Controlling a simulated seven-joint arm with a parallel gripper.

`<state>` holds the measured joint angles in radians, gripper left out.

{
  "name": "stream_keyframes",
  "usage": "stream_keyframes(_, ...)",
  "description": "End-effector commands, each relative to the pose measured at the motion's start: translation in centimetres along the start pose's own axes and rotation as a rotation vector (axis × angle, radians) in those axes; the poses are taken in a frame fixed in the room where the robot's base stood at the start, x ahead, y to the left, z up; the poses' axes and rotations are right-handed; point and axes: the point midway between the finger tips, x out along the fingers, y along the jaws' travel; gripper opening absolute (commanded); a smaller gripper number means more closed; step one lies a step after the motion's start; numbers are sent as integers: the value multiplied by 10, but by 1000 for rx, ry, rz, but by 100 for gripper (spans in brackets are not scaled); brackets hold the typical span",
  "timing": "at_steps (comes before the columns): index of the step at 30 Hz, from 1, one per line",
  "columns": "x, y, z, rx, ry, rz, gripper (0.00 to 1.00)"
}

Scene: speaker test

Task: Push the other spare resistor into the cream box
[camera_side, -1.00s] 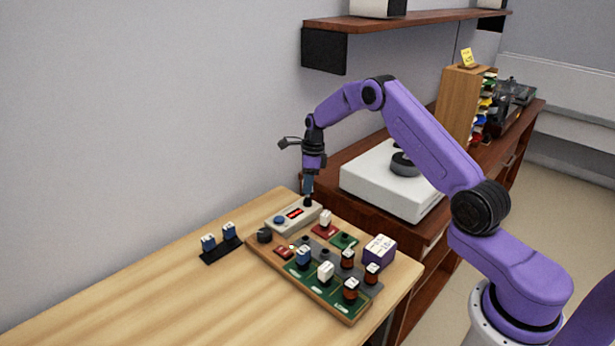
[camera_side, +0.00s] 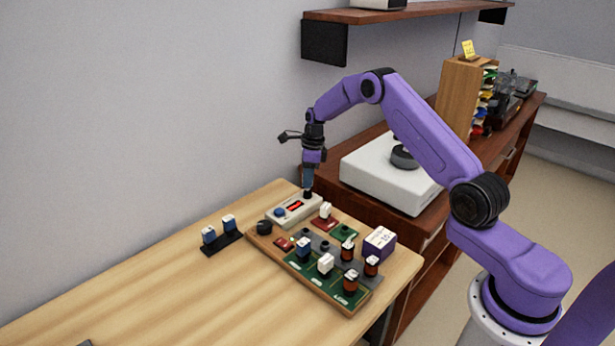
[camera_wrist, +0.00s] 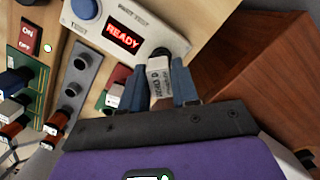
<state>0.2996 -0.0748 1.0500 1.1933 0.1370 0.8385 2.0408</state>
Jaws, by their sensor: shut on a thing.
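The cream box (camera_side: 288,213) stands at the back of the table, with a blue button and a lit red display. In the wrist view the cream box (camera_wrist: 90,35) reads "READY". My gripper (camera_side: 307,189) is over its right end, pointing down. In the wrist view my gripper (camera_wrist: 161,88) is shut on a white part with printed lettering, the resistor (camera_wrist: 159,75). The resistor's far end meets a dark round socket (camera_wrist: 158,53) on the box. I cannot tell how deep it sits. In the side view the fingers hide it.
A wooden board (camera_side: 300,276) with several coloured parts in sockets lies in front of the box. A black holder (camera_side: 222,243) with two blue parts stands left. A purple-and-white box (camera_side: 380,243) stands right. A dark wood cabinet (camera_side: 420,225) is behind.

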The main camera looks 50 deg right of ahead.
Motion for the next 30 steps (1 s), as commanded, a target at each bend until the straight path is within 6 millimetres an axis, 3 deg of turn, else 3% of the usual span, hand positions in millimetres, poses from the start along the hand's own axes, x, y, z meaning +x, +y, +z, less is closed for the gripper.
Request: stream_keyframes(30, 9, 0, -1, 0, 0, 0, 3)
